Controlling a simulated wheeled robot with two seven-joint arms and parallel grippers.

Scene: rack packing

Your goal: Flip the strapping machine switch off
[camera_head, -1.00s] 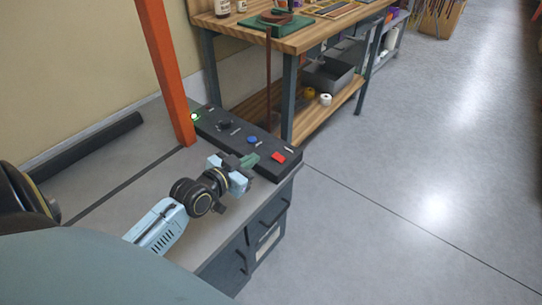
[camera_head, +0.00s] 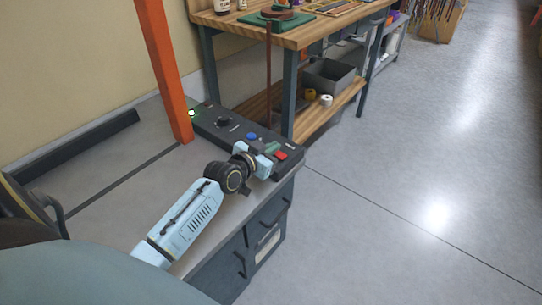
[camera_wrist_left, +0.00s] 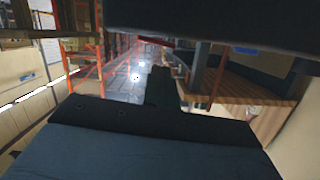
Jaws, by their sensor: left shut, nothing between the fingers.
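The strapping machine's black control panel (camera_head: 237,132) runs along the back right edge of its grey top (camera_head: 125,165). It carries a lit green lamp (camera_head: 192,113) at the far left end, a black knob (camera_head: 223,121), a blue button (camera_head: 251,136) and a red switch (camera_head: 281,155) near the right end. My left gripper (camera_head: 271,147) is shut and empty. Its fingertips are at the panel between the blue button and the red switch, close beside the red one; I cannot tell if they touch. The left wrist view is mostly filled by dark surfaces and does not show the switch clearly. My right gripper is not in view.
An orange post (camera_head: 163,70) rises from the machine top behind my left arm. A wooden workbench (camera_head: 305,36) stands behind the panel, with a grey bin (camera_head: 329,76) on its lower shelf. The floor to the right is clear.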

